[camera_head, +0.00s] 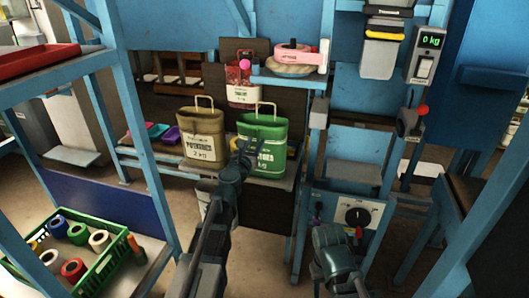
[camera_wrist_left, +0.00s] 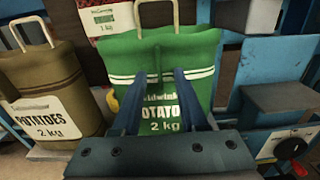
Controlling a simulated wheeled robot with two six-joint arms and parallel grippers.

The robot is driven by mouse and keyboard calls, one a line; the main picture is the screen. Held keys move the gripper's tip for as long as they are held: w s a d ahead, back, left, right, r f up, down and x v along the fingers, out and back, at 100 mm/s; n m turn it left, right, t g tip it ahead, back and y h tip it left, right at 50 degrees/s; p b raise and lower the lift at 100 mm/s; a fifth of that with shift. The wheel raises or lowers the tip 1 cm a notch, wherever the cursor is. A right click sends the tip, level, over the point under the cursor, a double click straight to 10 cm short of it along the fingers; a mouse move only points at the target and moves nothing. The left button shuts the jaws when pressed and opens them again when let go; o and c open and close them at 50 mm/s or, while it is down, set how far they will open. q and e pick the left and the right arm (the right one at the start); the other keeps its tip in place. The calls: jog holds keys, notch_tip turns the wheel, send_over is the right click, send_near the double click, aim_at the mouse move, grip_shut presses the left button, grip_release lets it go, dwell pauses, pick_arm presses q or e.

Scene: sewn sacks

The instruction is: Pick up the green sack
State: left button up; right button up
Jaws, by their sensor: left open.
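The green sack (camera_head: 264,131) stands upright on a shelf, with a pale handle on top, white stripes and a white POTATOES 2 kg print. My left gripper (camera_head: 241,152) is in front of its lower left part in the head view. In the left wrist view the green sack (camera_wrist_left: 205,52) fills the middle. The open fingers of my left gripper (camera_wrist_left: 160,78) point at its front and cover part of the print. I cannot tell whether they touch it. My right arm shows at the lower middle of the head view; its jaws are not clear.
A brown potato sack (camera_head: 202,137) stands close on the left. A red-and-white sack (camera_head: 243,88) is behind. A blue post and a grey ledge (camera_head: 353,172) are on the right. A green crate (camera_head: 104,264) with several spools is at lower left.

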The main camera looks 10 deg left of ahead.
pick_arm(q)
jog(key=shift+w, duration=0.45)
jog(key=shift+s, duration=0.1)
grip_shut()
dwell(1.0)
